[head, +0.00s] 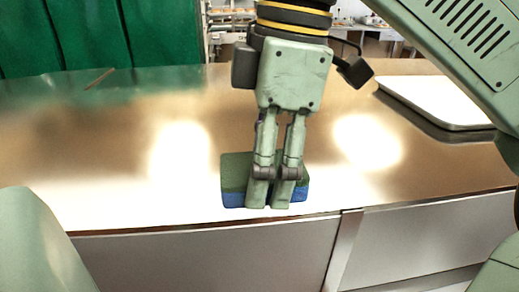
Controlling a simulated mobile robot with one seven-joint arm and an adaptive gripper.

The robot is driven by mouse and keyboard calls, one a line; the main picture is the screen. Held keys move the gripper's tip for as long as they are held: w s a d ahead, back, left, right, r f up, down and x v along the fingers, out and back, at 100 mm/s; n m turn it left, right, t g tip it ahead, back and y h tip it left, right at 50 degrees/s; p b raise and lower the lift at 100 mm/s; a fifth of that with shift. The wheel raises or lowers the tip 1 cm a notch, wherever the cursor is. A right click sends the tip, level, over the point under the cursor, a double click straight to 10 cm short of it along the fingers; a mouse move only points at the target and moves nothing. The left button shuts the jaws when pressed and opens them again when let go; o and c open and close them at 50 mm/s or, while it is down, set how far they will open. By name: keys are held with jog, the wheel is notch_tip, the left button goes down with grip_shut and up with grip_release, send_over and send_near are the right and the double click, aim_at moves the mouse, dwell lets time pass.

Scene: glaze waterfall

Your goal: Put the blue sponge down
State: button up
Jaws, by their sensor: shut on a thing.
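The blue sponge (233,198) has a dark green top layer and a blue lower layer. It is at the front edge of the shiny metal counter (120,205), in the middle of the head view. My gripper (270,193) points down over the sponge, with its fingers close together in front of the sponge's middle. It is shut on the sponge. The fingers hide the middle of the sponge. I cannot tell whether the sponge's underside touches the counter or is slightly above it.
A white tray or board (440,98) lies at the right on the counter. A thin brown stick-like item (99,79) lies at the back left. The counter's front edge runs just below the sponge. The counter left of the sponge is clear.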

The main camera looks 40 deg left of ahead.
jog(key=w+a, duration=0.1)
jog(key=a, duration=0.1)
jog(key=w+a+p, duration=0.1)
jog(key=w+a, duration=0.3)
jog(key=shift+w+a+f, duration=0.1)
jog(key=shift+w+f, duration=0.15)
jog(key=shift+f, duration=0.1)
jog(key=shift+f+p, duration=0.45)
jog(key=shift+f, duration=1.35)
jog(key=shift+f, duration=0.1)
jog(key=o, duration=1.2)
jog(key=shift+o, duration=0.2)
notch_tip(320, 180, up, 8)
jog(key=w, duration=0.1)
jog(key=shift+d+f, duration=0.15)
jog(key=shift+d, duration=0.15)
